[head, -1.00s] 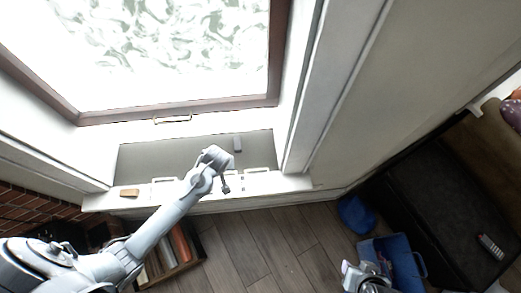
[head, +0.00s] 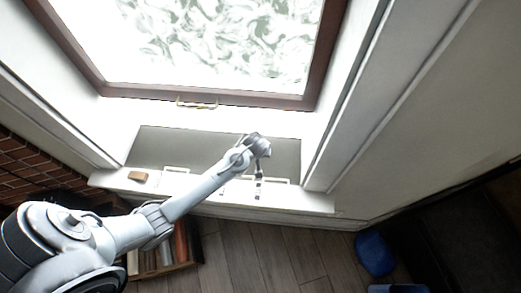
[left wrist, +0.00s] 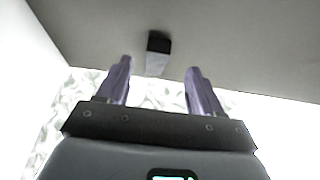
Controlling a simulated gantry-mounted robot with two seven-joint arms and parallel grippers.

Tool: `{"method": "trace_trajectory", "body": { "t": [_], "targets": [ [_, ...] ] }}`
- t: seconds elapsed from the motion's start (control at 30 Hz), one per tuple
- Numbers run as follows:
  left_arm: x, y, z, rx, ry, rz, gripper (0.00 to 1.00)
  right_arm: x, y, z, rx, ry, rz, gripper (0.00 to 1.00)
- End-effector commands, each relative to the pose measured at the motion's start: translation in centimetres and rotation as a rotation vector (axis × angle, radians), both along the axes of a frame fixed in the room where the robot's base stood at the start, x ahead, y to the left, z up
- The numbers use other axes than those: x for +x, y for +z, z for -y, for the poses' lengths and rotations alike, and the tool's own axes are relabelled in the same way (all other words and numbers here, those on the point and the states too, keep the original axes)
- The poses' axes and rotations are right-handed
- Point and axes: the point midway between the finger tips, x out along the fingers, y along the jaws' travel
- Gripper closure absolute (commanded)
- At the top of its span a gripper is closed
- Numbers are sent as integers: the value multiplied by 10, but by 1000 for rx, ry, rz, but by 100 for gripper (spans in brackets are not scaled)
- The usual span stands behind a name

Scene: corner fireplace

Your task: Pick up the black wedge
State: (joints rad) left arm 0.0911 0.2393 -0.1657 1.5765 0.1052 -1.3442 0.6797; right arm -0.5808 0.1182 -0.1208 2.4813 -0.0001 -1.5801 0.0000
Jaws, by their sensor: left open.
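The black wedge (left wrist: 158,42) shows in the left wrist view as a small block, dark on top with a paler grey face below. It lies against a plain grey surface, beyond and between the fingertips. My left gripper (left wrist: 158,68) is open and empty, with a finger on each side and a gap to the wedge. In the head view my left gripper (head: 258,188) hangs over the window sill at the end of the arm. The wedge is not clear in the head view; my wrist seems to cover it. My right gripper is not in view.
The white sill (head: 110,180) carries a small brown block (head: 138,176) at its left end. A window with a brown frame (head: 240,99) and a handle (head: 197,104) is behind. Below are a crate of books (head: 185,266) and a blue item (head: 375,254) on the floor.

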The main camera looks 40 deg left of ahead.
Motion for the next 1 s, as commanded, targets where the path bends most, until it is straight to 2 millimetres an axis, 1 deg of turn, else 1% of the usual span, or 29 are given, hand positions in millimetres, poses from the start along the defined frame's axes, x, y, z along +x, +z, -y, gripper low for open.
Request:
{"method": "trace_trajectory", "body": {
  "t": [0.13,0.3,0.43,0.57,0.77,0.8,0.87,1.0],
  "targets": [
    [6,-9,-3,0,1,0,34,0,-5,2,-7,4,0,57],
    [18,-28,-9,0,1,0,34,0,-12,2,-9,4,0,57],
    [21,-41,-12,0,1,0,34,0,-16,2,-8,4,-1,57],
    [23,-45,-13,1,0,2,34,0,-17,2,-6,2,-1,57],
    [23,-45,-13,1,0,1,34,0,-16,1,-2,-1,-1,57],
    [23,-45,-13,1,0,1,37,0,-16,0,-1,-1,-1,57],
    [23,-45,-13,1,0,1,46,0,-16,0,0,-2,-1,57],
    [23,-45,-13,1,0,1,68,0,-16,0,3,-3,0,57]
  ]
}}
